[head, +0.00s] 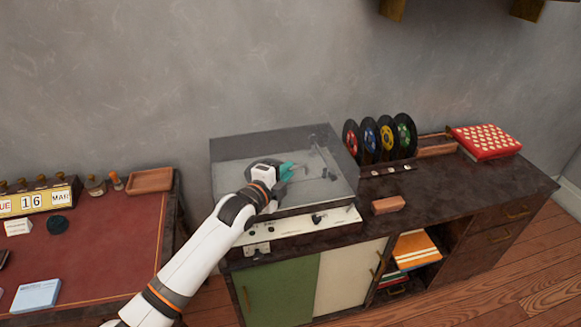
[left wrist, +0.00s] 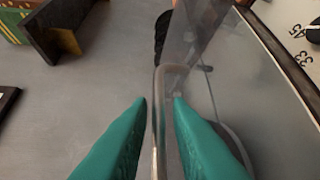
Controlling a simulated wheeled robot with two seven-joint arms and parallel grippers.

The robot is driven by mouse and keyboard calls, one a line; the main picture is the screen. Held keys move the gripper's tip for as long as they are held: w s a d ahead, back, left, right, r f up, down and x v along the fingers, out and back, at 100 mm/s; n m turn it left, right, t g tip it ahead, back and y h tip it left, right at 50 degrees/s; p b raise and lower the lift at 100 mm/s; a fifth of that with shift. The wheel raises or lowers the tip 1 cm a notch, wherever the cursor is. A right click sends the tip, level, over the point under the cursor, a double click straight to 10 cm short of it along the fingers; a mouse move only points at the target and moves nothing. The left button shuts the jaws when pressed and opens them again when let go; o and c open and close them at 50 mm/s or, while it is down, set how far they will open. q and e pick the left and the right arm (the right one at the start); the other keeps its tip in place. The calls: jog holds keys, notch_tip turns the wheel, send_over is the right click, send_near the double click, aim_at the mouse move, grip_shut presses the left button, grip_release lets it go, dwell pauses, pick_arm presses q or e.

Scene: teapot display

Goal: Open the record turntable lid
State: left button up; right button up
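The record turntable (head: 290,226) sits on the cabinet's left part, with a pale front strip and small dark knobs. Its clear grey lid (head: 235,150) stands over the deck; its exact tilt is hard to tell. My left gripper (head: 290,169) is at the lid, its teal fingers showing against the clear panel. My right gripper is not in view.
Several records (head: 386,140) stand right of the turntable, near a red patterned box (head: 486,141). A brown block (head: 388,205) lies on the cabinet top (head: 440,190). A red-topped desk (head: 110,235) is at left. The grey wall rises close behind.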

pick_arm(q)
jog(key=shift+x, duration=1.3)
grip_shut()
